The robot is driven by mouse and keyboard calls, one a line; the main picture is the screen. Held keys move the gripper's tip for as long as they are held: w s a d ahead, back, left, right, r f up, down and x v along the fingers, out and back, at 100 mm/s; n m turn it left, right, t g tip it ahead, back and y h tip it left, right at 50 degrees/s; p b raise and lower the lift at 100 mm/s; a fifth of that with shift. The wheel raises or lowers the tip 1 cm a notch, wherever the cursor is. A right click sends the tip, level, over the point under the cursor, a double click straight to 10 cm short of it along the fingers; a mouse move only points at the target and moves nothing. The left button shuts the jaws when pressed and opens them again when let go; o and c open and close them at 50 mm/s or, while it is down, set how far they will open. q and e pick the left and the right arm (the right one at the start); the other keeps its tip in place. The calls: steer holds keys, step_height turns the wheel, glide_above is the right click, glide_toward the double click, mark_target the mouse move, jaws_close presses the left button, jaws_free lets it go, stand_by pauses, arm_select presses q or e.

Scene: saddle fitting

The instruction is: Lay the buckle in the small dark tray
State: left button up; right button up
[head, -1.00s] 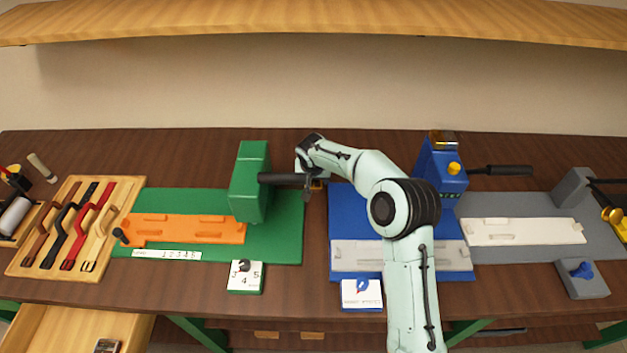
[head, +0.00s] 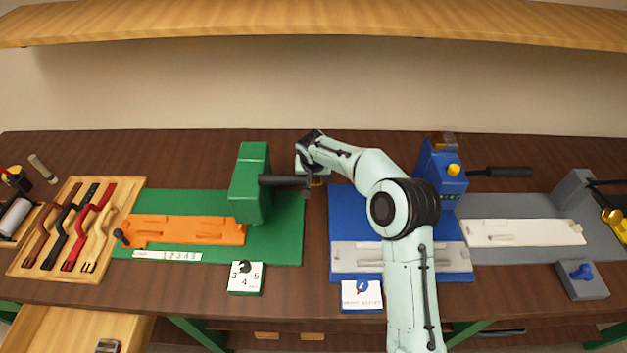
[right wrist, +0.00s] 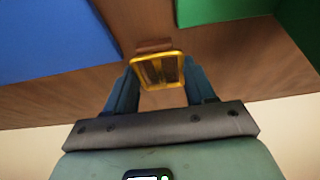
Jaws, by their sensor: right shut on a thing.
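The buckle (right wrist: 158,70) is a gold-coloured rectangular frame in the right wrist view. My right gripper (right wrist: 160,88) is shut on it, with the buckle between the blue-grey fingertips. In the head view, my right gripper (head: 316,182) is over the strip of table between the green and blue mats, beside the tip of a black handle. The buckle is a tiny gold patch there. A small reddish-brown piece (right wrist: 153,45) shows just behind the buckle; I cannot tell what it is or whether they touch. I cannot make out the small dark tray for sure. My left gripper is not in view.
The green press (head: 250,182) with its black handle (head: 282,180) stands close left of my right gripper. The blue machine (head: 440,172) stands right of my forearm. A wooden rack (head: 20,262) of straps is at left. A silver-framed piece (head: 107,346) lies in the open drawer.

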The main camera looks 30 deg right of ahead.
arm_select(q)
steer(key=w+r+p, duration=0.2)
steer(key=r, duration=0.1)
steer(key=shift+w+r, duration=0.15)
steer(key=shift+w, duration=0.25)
arm_select(e)
step_height(320, 180, up, 18)
steer(key=shift+f, duration=0.15)
